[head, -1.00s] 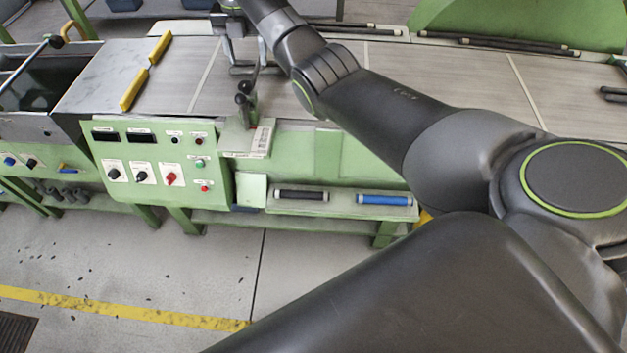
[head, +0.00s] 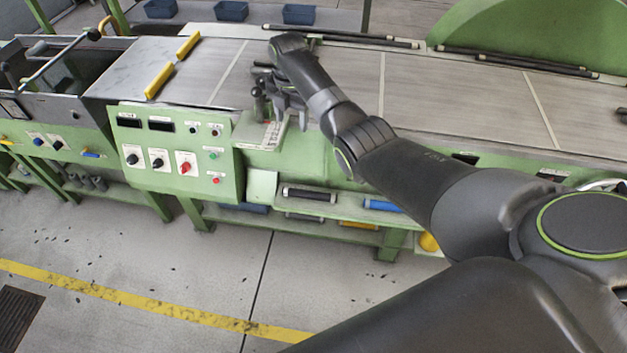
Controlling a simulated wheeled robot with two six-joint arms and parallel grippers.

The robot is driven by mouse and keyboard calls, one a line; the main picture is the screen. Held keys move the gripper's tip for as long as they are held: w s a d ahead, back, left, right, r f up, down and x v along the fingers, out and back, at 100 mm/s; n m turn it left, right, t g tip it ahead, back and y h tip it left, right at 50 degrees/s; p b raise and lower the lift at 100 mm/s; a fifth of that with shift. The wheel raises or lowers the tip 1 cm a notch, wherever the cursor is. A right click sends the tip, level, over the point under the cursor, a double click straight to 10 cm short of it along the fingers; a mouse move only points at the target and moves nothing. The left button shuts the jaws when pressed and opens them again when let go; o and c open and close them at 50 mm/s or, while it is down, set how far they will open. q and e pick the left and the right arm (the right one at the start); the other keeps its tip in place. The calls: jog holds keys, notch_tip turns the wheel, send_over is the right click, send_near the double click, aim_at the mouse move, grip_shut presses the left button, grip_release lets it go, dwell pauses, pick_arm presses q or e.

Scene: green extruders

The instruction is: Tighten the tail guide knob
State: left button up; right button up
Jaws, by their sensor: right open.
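My right arm reaches in from the right, and its gripper (head: 277,88) is over the near edge of the green machine's belt. It is open. Its fingers are beside a dark upright lever with a knob (head: 258,97) on a small grey plate and partly overlap it in the picture. I cannot tell whether they touch. I cannot tell for sure which part is the tail guide knob. Two yellow guide bars (head: 158,81) lie on the belt at the left. My left gripper is not in view.
A green control panel (head: 174,152) with dials and displays faces the front. The grey belt (head: 440,100) runs right, with dark bars behind it. A low shelf (head: 345,211) holds dark and blue rollers. The floor in front is clear, with a yellow line (head: 130,300).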

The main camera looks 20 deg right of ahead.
jog(key=s+d+f+m+b, duration=0.1)
jog(key=s+f+m, duration=0.1)
jog(key=f, duration=0.8)
jog(key=s+d+f+m+b, duration=0.2)
jog(key=s+f+m, duration=0.1)
jog(key=f, duration=0.6)
jog(key=shift+s+f+m, duration=0.3)
jog(key=shift+s+f, duration=0.1)
jog(key=shift+s, duration=0.1)
jog(key=shift+d, duration=0.1)
jog(key=s+d+f+m, duration=0.2)
jog(key=s+f+m, duration=0.3)
jog(key=s+f, duration=0.7)
jog(key=s+d+f+m, duration=0.3)
jog(key=s+f+m, duration=0.2)
jog(key=s+f, duration=0.65)
jog(key=s+f+m, duration=0.3)
jog(key=s, duration=0.7)
jog(key=s+f+m, duration=0.3)
jog(key=s, duration=0.7)
jog(key=s+f+m+t+h+b, duration=0.1)
jog(key=s+f+m, duration=0.2)
jog(key=s, duration=0.7)
jog(key=shift+s+m, duration=0.3)
